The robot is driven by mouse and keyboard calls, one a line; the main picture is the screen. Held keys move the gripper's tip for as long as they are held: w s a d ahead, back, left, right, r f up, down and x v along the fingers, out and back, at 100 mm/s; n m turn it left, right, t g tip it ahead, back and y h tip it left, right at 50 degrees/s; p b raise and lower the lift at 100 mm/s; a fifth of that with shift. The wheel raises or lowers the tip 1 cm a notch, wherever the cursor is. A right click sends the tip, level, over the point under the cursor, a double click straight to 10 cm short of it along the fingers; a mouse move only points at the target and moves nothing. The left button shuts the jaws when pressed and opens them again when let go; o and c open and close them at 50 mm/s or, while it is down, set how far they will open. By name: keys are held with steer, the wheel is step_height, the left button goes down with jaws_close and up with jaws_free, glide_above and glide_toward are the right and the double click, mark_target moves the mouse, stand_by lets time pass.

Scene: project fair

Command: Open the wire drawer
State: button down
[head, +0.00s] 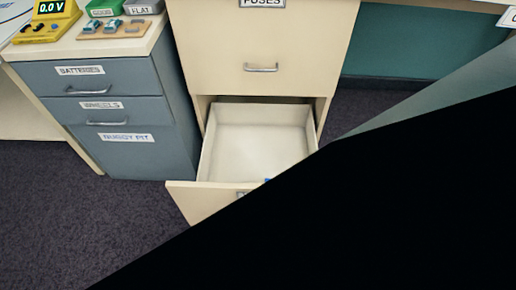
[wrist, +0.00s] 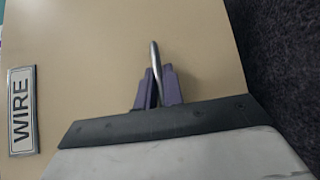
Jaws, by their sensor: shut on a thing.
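The wire drawer (head: 180,199) is the lower drawer of the cream cabinet. In the head view my dark arm covers the right part of the drawer front and most of the handle.
The fuses drawer (head: 262,40) above is closed. A blue-grey drawer unit (head: 160,125) with batteries, wheels and buggy kit labels stands at left, with a yellow meter (head: 47,22) on top. Dark carpet (head: 80,220) lies open at the front left.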

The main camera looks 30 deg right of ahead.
steer(key=shift+s+a, duration=0.25)
steer(key=c, duration=1.5)
jaws_free()
steer(key=shift+c, duration=0.2)
steer(key=v, duration=0.7)
steer(key=shift+s+a+p, duration=0.15)
steer(key=shift+a+p, duration=0.15)
steer(key=shift+p, duration=0.1)
steer(key=shift+r, duration=0.1)
